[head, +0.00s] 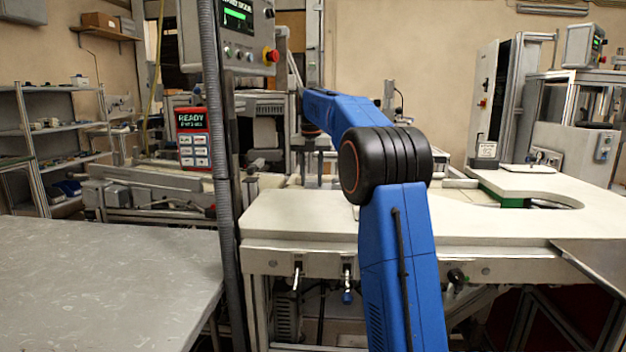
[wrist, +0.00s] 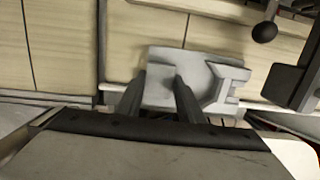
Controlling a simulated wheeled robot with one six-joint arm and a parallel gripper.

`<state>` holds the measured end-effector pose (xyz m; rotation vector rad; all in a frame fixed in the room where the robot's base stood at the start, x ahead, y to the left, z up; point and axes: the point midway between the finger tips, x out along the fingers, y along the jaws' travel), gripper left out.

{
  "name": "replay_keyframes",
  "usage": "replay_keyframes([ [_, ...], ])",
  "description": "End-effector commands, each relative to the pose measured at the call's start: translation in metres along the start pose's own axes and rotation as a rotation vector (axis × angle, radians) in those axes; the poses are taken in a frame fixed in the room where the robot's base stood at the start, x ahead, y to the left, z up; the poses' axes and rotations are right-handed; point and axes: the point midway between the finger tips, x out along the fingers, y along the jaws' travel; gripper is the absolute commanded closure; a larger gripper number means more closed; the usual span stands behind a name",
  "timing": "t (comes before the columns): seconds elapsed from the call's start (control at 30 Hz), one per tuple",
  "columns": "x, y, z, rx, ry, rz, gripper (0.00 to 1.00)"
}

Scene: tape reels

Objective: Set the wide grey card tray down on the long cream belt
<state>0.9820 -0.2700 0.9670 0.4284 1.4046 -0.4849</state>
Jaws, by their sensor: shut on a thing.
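The grey card tray (wrist: 205,68) shows in the wrist view as a light grey, notched shape at my fingertips. My gripper (wrist: 158,80) is shut on it, with two dark fingers at its near left part. The long cream belt (wrist: 62,50), pale with thin dark seams, lies behind and beneath the tray in that view. I cannot tell whether the tray touches the belt. In the head view my gripper (head: 313,168) points down beyond the white counter, partly behind my blue arm. The tray cannot be made out there.
A white counter (head: 290,218) with a curved cutout spans the middle and right. A grey table (head: 100,275) is at the lower left. A control box (head: 238,35) on a post stands left of my arm. In the wrist view, a dark round knob (wrist: 264,32) is at upper right.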

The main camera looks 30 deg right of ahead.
Motion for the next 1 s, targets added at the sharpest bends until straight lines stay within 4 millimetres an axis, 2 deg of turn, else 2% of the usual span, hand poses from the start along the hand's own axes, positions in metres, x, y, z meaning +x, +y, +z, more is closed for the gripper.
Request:
replay_keyframes([
  [0.33, 0.004, 0.0, 0.011, 0.001, 0.0, 0.0, 0.93],
  [0.77, 0.008, 0.0, 0.04, 0.001, 0.001, 0.0, 0.93],
  [1.0, 0.019, 0.0, 0.038, 0.0, 0.0, 0.0, 0.93],
])
